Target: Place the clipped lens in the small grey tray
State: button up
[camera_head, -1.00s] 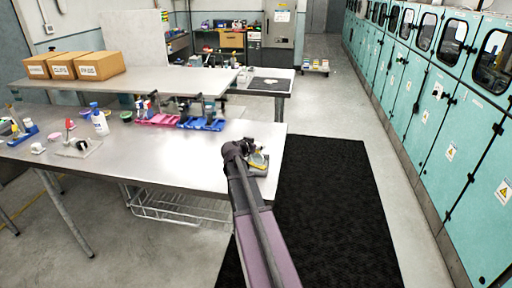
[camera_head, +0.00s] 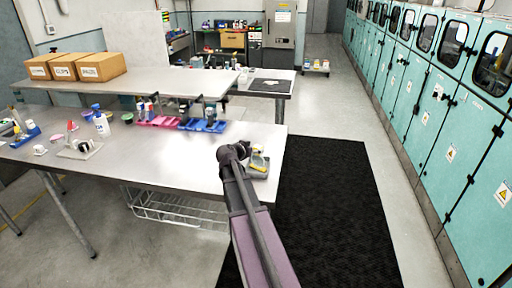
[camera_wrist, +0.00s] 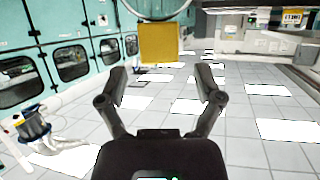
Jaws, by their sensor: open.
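The small grey tray (camera_head: 261,172) stands on the right end of the metal table. A small yellow and whitish item (camera_head: 258,158) sits in it; it is too small to tell whether this is the clipped lens. My gripper (camera_head: 238,151) is just left of the tray, apart from the item, with its fingers hard to make out in the head view. In the wrist view my gripper (camera_wrist: 161,84) is open, with nothing between its fingers. Neither tray nor lens shows in the wrist view.
Pink and blue bins (camera_head: 203,125) with bottles stand at the table's back, under a shelf (camera_head: 150,82) bearing cardboard boxes. A white bottle (camera_head: 101,124) and small parts lie at the left. The middle of the metal table (camera_head: 165,160) is clear. Teal cabinets (camera_head: 440,120) line the right.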

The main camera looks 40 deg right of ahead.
jog(key=p+v, duration=0.2)
jog(key=v, duration=0.6)
jog(key=shift+a+p, duration=0.3)
jog(key=shift+p, duration=0.1)
jog(key=shift+s+a+r, duration=0.1)
jog(key=shift+s, duration=0.05)
jog(key=s+a+f+n+g+y, duration=0.1)
jog(key=s+a+f+n+y, duration=0.2)
jog(key=a, duration=0.8)
jog(key=s+a+f+n+g+y, duration=0.2)
jog(key=s+a+f+n+y, duration=0.2)
jog(key=a, duration=0.7)
jog(key=s+a+f+n+g+y, duration=0.1)
jog(key=s+a+f+n+y, duration=0.3)
jog(key=a, duration=0.7)
jog(key=s+n+y, duration=0.1)
jog(key=s+n, duration=0.1)
jog(key=n, duration=0.1)
jog(key=shift+f+y, duration=0.25)
jog(key=shift+y, duration=0.15)
